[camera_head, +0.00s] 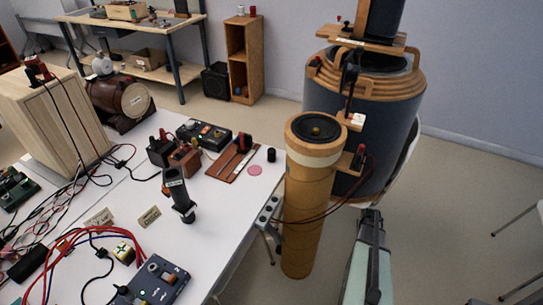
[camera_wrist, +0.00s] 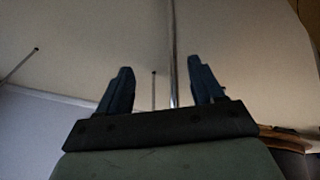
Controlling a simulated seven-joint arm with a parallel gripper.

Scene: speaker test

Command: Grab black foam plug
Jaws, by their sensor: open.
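A small black cylinder (camera_head: 271,155), which looks like the black foam plug, stands upright on the white table near its right edge, just right of a pink disc. My gripper (camera_wrist: 160,76) shows in the wrist view with its two dark fingers apart and nothing between them. In the head view my pale green arm (camera_head: 350,272) is at the lower right, off the table and to the right of the tall tan cylinder. The plug is not recognisable in the wrist view.
The tall tan cylinder (camera_head: 305,205) stands at the table's right edge, between my arm and the plug. A large dark drum with wooden rings (camera_head: 385,130) stands behind. The pink disc (camera_head: 255,170), a brown board (camera_head: 225,165) and a black upright device (camera_head: 178,190) are on the table.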

